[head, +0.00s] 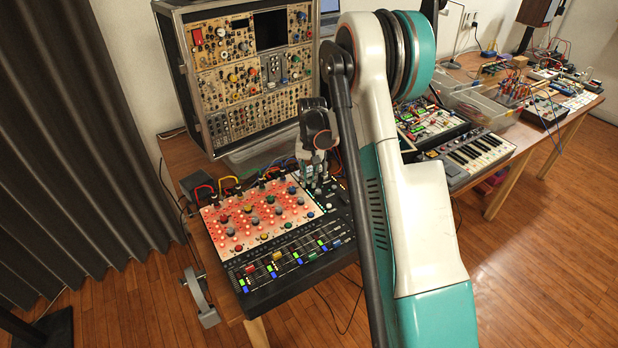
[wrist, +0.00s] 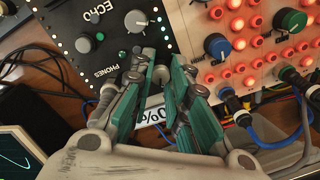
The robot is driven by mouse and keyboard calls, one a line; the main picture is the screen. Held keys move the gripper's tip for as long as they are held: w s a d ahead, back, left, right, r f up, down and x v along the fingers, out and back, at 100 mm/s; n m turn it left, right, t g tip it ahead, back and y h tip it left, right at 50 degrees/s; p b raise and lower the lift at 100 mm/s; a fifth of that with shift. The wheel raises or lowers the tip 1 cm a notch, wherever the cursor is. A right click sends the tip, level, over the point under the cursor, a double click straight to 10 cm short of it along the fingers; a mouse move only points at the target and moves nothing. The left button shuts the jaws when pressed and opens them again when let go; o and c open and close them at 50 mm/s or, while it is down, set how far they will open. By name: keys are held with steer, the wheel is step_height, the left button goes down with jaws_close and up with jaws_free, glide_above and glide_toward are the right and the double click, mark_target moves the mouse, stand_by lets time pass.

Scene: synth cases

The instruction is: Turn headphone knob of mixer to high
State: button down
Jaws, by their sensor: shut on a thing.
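The mixer (head: 262,296) is a black console with a red-lit knob panel, on the wooden table in the head view. My gripper (head: 318,186) points down at its right rear part. In the wrist view my gripper (wrist: 160,76) has its two green-padded fingers close together beside the PHONES lettering (wrist: 122,64) on the black panel (wrist: 70,18). They are shut on the headphone knob, which is mostly hidden between the fingertips, so its pointer cannot be read. A grey knob (wrist: 136,20) near the ECHO lettering stands clear of the fingers.
A blue-capped knob (wrist: 217,46) and a green one (wrist: 289,20) stand right of the fingers. Cables (wrist: 262,142) and plugs lie close by. A modular synth case (head: 250,75) stands behind the mixer. A small keyboard (head: 470,155) is to the right.

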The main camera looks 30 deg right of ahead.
mark_target(310, 180)
steer(key=m, duration=0.3)
steer(key=shift+m, duration=2.2)
steer(key=c, duration=1.5)
jaws_free()
steer(key=r, duration=1.2)
steer(key=shift+s, duration=0.2)
